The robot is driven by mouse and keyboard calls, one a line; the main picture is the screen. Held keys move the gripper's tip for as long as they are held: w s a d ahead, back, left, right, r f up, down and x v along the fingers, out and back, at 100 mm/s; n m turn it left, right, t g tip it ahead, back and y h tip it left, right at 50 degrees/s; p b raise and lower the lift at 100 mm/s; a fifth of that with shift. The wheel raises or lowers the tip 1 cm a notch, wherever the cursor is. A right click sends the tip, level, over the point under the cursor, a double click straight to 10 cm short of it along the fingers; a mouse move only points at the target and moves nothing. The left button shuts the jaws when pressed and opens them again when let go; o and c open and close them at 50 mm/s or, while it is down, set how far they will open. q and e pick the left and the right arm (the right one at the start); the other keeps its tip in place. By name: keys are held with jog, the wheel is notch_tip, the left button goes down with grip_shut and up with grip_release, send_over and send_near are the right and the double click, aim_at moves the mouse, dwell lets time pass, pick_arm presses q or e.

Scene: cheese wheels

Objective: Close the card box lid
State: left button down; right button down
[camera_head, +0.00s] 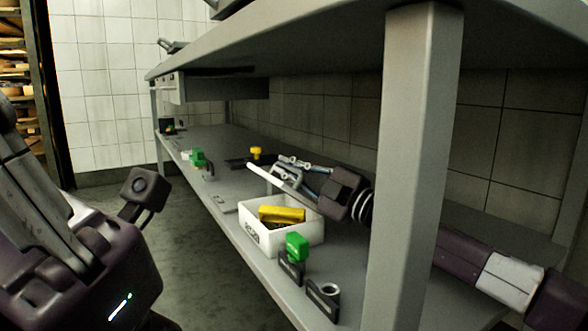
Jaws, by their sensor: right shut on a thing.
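The white card box (285,237) stands on the lower shelf of the grey table, with a yellow item (282,214) inside it. Its lid (258,172) shows as a thin white edge raised above the box, so the box is open. My right gripper (278,169) reaches in from the right, behind the table leg, and is shut on the lid above the back of the box. The exact contact of the fingers is small and hard to make out.
A grey table leg (412,160) stands in front of my right arm. Black holders with a green item (297,246) and a ring (328,290) stand before the box. Farther back are a green item (198,157) and a yellow knob (256,152). The upper tabletop (300,45) hangs overhead.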

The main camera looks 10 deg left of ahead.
jog(key=shift+s+a+f, duration=0.1)
jog(key=shift+a+f, duration=0.1)
jog(key=shift+f, duration=0.15)
jog(key=c, duration=2.3)
grip_release()
jog(key=shift+d, duration=0.15)
jog(key=v, duration=1.2)
jog(key=shift+c, duration=0.8)
